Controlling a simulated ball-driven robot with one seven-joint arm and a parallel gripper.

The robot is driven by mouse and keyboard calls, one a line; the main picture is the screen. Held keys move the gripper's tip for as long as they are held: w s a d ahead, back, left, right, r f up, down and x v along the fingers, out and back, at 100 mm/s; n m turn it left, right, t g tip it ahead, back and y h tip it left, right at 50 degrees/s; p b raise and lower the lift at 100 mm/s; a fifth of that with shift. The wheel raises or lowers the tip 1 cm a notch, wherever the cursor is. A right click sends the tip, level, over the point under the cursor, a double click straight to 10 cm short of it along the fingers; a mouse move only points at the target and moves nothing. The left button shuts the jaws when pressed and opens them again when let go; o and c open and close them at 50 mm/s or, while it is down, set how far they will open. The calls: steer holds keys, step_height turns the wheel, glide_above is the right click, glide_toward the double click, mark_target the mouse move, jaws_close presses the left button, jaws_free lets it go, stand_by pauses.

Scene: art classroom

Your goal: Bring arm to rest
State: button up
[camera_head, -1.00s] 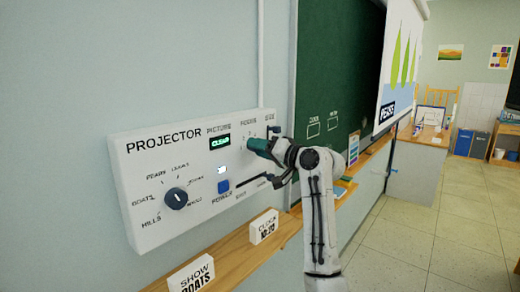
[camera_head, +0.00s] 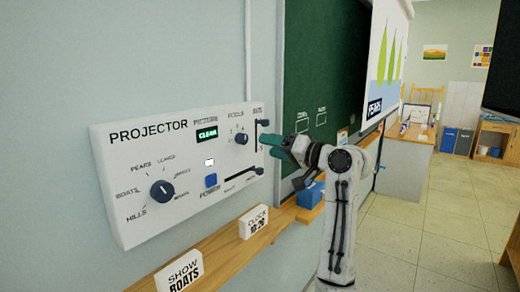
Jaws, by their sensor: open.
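My gripper (camera_head: 273,146) is open and empty. Its teal fingers point left, near the right end of the white projector panel (camera_head: 130,205), close to the size slider (camera_head: 263,133). I cannot tell whether they touch the panel. The arm rises from the bottom of the view and bends left at the wrist. The projected picture (camera_head: 388,62) shows green tree shapes.
A wooden ledge (camera_head: 225,240) runs below the panel, with "SHOW BOATS" (camera_head: 180,273) and "CLOCK" (camera_head: 254,221) cards. A desk (camera_head: 405,157) stands farther back. The tiled floor (camera_head: 440,215) at right is clear.

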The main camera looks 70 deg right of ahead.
steer(key=shift+v, duration=0.9)
